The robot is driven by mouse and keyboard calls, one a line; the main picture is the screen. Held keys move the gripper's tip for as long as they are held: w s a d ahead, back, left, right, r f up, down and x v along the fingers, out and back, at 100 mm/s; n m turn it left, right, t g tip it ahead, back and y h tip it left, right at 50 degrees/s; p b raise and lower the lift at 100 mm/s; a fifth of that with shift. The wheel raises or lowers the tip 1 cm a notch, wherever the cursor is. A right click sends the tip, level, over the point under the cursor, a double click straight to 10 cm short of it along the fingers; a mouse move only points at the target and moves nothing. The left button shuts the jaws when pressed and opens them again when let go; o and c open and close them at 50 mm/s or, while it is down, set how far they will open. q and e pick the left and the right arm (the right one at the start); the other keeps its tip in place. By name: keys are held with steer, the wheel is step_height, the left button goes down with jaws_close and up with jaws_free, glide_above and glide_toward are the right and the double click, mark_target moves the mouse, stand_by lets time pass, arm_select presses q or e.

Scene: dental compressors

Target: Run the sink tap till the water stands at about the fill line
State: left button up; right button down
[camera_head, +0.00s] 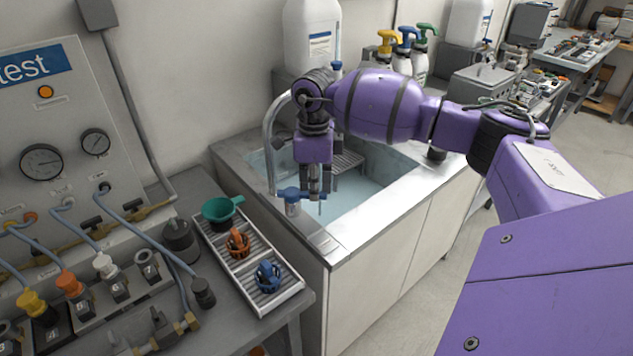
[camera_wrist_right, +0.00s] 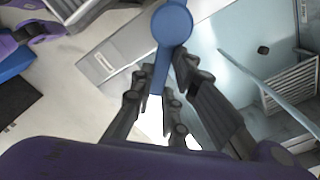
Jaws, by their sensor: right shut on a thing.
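The sink (camera_head: 345,235) is set in a grey metal counter, and its basin (camera_head: 365,190) looks pale blue inside. I cannot make out a fill line or the exact water level. A curved grey tap spout (camera_head: 268,130) rises at the sink's left side. In the right wrist view the blue lever (camera_wrist_right: 172,28) runs down between the fingers (camera_wrist_right: 165,100). I cannot tell whether water runs from the spout. My left gripper is not in view.
A test panel (camera_head: 50,130) with gauges is further left. Floor at right is clear.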

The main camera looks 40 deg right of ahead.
steer(key=shift+s+a+m, duration=0.1)
steer(key=shift+a+m, duration=0.3)
steer(key=shift+a, duration=0.05)
steer(key=c, duration=1.7)
jaws_free()
steer(key=shift+a, duration=0.1)
steer(key=shift+r, duration=0.25)
step_height(320, 180, up, 12)
steer(key=shift+f, duration=0.2)
